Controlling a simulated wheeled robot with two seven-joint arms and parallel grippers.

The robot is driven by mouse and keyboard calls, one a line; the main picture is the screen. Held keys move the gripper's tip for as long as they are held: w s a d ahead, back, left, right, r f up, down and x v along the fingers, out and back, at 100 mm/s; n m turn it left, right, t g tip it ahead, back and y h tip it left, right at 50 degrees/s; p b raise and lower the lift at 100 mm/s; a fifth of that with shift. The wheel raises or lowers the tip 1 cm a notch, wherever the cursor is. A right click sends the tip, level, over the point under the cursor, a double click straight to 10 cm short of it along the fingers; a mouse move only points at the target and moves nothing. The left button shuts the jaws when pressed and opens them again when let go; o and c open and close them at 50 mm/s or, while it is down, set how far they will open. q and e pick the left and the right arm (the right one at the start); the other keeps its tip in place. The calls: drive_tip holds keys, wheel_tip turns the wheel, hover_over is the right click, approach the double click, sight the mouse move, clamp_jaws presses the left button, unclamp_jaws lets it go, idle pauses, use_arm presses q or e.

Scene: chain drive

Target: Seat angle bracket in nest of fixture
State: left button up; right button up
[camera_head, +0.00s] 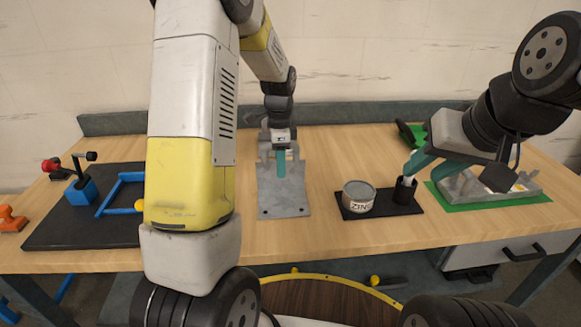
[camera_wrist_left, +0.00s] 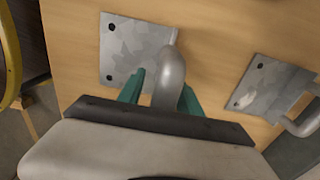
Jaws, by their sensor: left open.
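A grey mottled metal plate (camera_head: 283,197) with two holes near its front edge, which I take to be the angle bracket, lies on the middle of the bench. A similar plate (camera_wrist_left: 125,48) shows in the left wrist view. My left gripper (camera_head: 281,160) is at the plate's far end; its open teal fingers (camera_wrist_left: 160,85) stand either side of a curved grey bar. Whether they touch it is unclear. The dark board (camera_head: 75,235) with a blue frame (camera_head: 121,190) at the left looks like the fixture. My right gripper (camera_head: 415,165) is by a black cup; its opening is unclear.
A second holed plate (camera_wrist_left: 265,85) shows in the left wrist view. A ZINC tin (camera_head: 358,197) and the black cup (camera_head: 404,190) share a black tray. A green mat (camera_head: 480,203) bears a grey metal piece at right. Bare wood separates the board and plate.

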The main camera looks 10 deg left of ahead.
use_arm(q)
clamp_jaws()
drive_tip(key=shift+w+r, duration=0.1)
idle(1.2)
